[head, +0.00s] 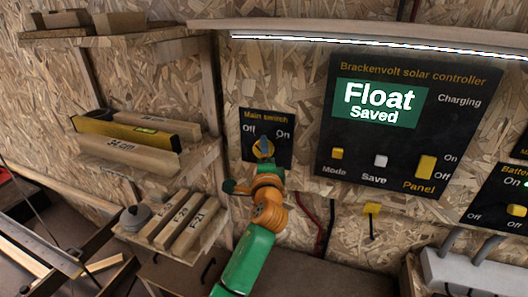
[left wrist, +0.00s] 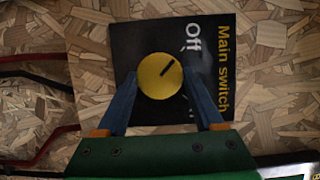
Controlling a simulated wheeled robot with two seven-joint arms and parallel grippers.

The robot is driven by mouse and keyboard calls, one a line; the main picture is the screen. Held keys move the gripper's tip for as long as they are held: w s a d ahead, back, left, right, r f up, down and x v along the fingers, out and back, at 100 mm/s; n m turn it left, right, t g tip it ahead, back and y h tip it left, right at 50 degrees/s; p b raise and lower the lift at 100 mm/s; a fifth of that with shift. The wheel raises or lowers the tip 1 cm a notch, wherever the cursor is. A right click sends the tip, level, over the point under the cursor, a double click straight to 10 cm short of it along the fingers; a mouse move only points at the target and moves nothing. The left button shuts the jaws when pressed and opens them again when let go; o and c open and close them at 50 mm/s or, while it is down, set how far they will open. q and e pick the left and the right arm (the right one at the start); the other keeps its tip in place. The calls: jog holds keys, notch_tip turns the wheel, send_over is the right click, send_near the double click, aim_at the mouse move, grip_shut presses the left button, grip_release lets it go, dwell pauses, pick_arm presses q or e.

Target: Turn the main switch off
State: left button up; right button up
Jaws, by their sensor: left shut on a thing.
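The main switch is a black panel (head: 285,152) with a round yellow knob (head: 262,146) and the labels Off at left and On at right. My left gripper (left wrist: 167,88) is shut on the knob, with a blue finger on each side. In the left wrist view the panel (left wrist: 212,75) appears turned sideways. The dark mark on the knob (left wrist: 154,82) points toward the Off label. A finger partly hides the On label there. In the head view my wrist covers the lower part of the panel. My right gripper is not in view.
Right of the switch is the solar controller (head: 400,140), its screen reading "Float Saved". Wooden shelves (head: 205,155) with blocks and a yellow level (head: 125,130) stand at left. Red and black cables (head: 326,225) run below the switch.

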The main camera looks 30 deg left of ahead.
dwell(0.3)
pick_arm(q)
jog(key=o, duration=1.4)
jog(key=b+v, duration=0.1)
jog(key=v, duration=0.6)
